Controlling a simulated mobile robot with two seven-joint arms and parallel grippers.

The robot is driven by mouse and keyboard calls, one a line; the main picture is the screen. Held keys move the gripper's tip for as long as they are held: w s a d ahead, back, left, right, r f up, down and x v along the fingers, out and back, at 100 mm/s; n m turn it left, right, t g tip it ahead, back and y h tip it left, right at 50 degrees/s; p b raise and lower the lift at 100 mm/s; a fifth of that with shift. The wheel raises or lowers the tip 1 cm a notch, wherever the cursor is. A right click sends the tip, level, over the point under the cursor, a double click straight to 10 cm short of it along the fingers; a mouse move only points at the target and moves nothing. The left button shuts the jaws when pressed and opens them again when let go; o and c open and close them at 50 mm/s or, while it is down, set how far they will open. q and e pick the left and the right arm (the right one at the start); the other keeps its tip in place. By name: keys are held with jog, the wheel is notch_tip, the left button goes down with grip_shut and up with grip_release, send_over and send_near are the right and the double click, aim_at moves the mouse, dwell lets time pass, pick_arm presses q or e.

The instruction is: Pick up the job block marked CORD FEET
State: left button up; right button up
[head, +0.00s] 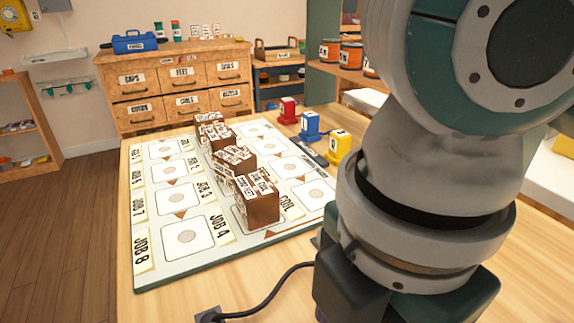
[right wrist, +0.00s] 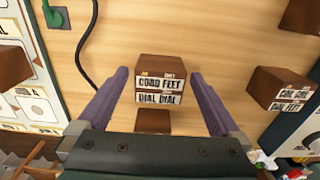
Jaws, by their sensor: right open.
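The brown block marked CORD FEET, with DIAL DIAL on a second line (right wrist: 159,88), is in the middle of the right wrist view over light wood. My right gripper (right wrist: 157,74) is open, with one purple finger on each side of this block and a visible gap to each. The fingers do not appear to touch it. In the head view my right arm fills the right side, and I cannot make out the CORD FEET block there. My left gripper is in neither view.
Several brown blocks (head: 262,209) stand in a row on the white job board (head: 160,257). Another labelled block (right wrist: 280,88) lies right in the wrist view. A black cable (right wrist: 88,50) runs left of the CORD FEET block.

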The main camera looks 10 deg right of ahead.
jog(key=c, duration=1.4)
jog(key=shift+r, duration=0.15)
jog(key=shift+c, duration=0.2)
